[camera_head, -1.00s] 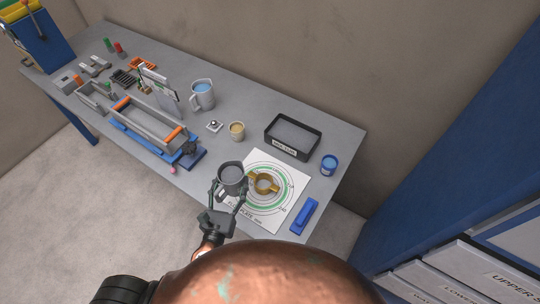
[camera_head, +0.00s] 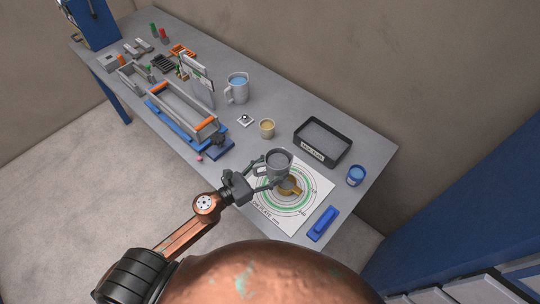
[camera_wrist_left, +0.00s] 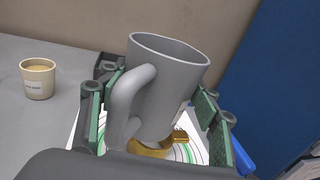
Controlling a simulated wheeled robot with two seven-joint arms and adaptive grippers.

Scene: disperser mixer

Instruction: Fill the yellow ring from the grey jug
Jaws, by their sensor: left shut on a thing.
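My left gripper (camera_head: 272,179) is shut on the grey jug (camera_head: 279,163) and holds it near the yellow ring (camera_head: 290,188). In the head view the jug overlaps the ring's upper left side. In the left wrist view the jug (camera_wrist_left: 172,85) stands between the green-padded fingers, its handle towards the camera, its mouth upward and slightly tilted. The yellow ring (camera_wrist_left: 158,149) shows low behind it, partly hidden. The ring lies on a white sheet with green circles (camera_head: 262,215). I cannot see the jug's contents or any stream. My right gripper is not in view.
A black tray (camera_head: 345,152), a blue tin (camera_head: 356,175) and a blue block (camera_head: 322,223) lie around the sheet. A tan cup (camera_head: 267,128) and another grey jug with blue contents (camera_head: 237,87) stand further back. Grey troughs (camera_head: 180,110) fill the left side.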

